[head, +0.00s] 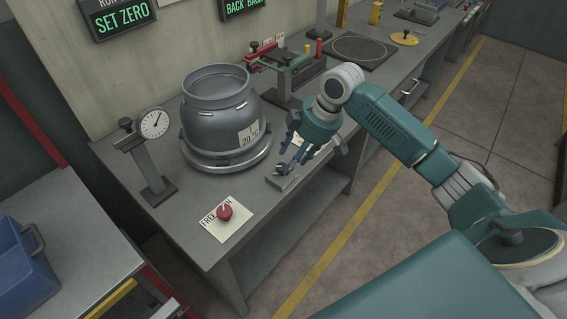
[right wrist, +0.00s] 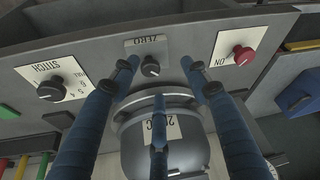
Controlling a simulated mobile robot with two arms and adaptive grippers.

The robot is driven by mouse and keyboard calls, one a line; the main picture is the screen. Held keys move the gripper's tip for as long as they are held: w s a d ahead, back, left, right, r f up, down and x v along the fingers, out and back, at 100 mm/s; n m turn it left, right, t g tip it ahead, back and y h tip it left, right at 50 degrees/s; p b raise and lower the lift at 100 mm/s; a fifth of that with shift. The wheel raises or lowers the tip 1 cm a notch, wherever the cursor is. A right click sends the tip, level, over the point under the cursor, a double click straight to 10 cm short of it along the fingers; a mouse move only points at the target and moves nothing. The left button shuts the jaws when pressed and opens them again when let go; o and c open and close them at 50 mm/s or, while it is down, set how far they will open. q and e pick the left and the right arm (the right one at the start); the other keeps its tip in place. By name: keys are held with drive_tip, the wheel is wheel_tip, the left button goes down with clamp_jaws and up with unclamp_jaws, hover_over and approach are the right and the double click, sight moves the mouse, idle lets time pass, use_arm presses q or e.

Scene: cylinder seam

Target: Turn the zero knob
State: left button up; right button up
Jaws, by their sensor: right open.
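The zero knob (right wrist: 150,68) is a small dark round knob on a grey plate marked ZERO, upside down in the right wrist view. Its plate (head: 279,183) is at the bench's front edge in the head view, where the fingers hide most of the knob. My right gripper (head: 290,163) is open and empty, pointing down just over the plate. In the right wrist view, its blue fingers (right wrist: 157,82) spread on either side of the knob, with a third below it. I cannot tell whether any finger touches it. My left gripper is not in view.
A grey pot (head: 217,120) stands close behind the plate. A red knob (head: 225,212) sits nearby, and a stitch knob (right wrist: 52,90) lies on the other side. A dial gauge (head: 154,123) stands left. One lit sign reads SET ZERO (head: 122,20).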

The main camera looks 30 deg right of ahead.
sight(282, 166)
wheel_tip(282, 166, up, 3)
drive_tip(key=w+d, duration=0.1)
drive_tip(key=d, duration=0.1)
drive_tip(key=x, duration=0.3)
drive_tip(key=p+x, duration=0.1)
drive_tip(key=x, duration=0.6)
drive_tip(key=shift+w+a+p, duration=0.1)
drive_tip(key=shift+w+p, duration=0.25)
drive_tip(key=c, duration=1.1)
